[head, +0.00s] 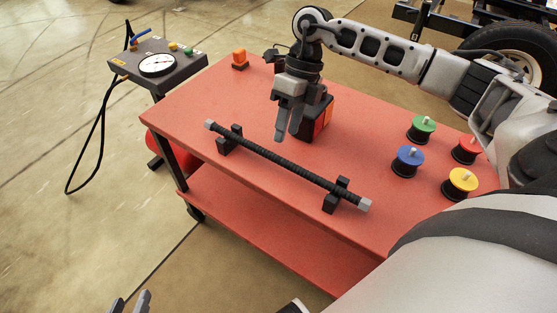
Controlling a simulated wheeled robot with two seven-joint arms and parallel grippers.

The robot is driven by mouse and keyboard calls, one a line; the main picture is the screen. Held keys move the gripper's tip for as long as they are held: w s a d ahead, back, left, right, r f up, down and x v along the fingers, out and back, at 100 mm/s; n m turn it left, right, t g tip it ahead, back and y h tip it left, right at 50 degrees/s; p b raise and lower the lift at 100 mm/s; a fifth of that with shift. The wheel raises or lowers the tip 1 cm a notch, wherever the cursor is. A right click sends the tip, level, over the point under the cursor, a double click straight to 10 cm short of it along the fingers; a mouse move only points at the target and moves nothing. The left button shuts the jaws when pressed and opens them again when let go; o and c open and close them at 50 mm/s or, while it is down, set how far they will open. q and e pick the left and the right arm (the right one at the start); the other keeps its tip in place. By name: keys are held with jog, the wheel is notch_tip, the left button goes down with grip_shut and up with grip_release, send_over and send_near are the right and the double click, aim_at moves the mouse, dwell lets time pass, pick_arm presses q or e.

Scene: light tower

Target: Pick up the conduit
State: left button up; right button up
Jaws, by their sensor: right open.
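The conduit (285,163) is a long black ribbed tube with grey end caps. It lies across two black cradles (230,142) on the red cart, running from upper left to lower right. My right gripper (287,138) is open and empty, fingers pointing down, above the table behind the conduit's middle-left part. It appears apart from the conduit. My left gripper (130,302) shows only its fingertips at the bottom edge, off the cart. The tips are spread with nothing seen between them.
A black-and-orange box (322,120) stands behind my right gripper.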

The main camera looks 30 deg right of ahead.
aim_at(278, 156)
jog(key=x, duration=0.6)
jog(key=shift+w+a+f+b, duration=0.15)
jog(key=shift+w+a+b, duration=0.15)
jog(key=shift+b, duration=0.1)
jog(key=shift+c, duration=0.3)
grip_shut()
